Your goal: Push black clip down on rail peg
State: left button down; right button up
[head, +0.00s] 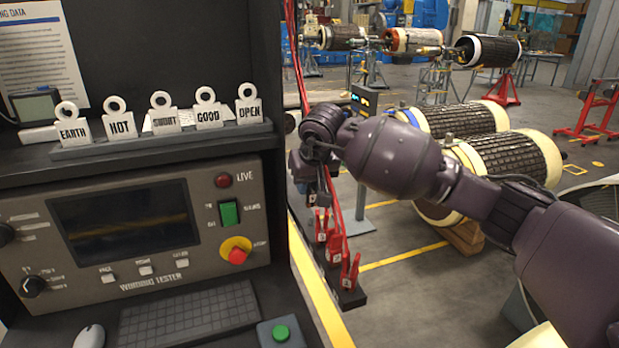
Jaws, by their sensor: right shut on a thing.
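My right arm reaches in from the right, and its gripper (308,170) points down at the far end of a dark rail (346,299) beside the tester bench. The gripper is shut on a small dark thing, taken to be the black clip, which the fingers and wrist mostly hide. I cannot tell how far down on its peg the clip sits. Several red clips (351,272) stand on the nearer part of the rail, with red leads rising from them. My left gripper is not in view.
The winding tester (130,235) with its keyboard (188,314) and mouse (89,336) fills the left. Labelled tags (161,113) stand on a shelf above. Red cables (296,55) hang behind the gripper. Large rotors (505,158) lie on the right.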

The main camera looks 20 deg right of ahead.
jog(key=shift+f, duration=0.95)
jog(key=shift+f+b, duration=0.65)
jog(key=shift+f, duration=0.6)
jog(key=shift+f+b, duration=0.35)
jog(key=shift+f, duration=0.2)
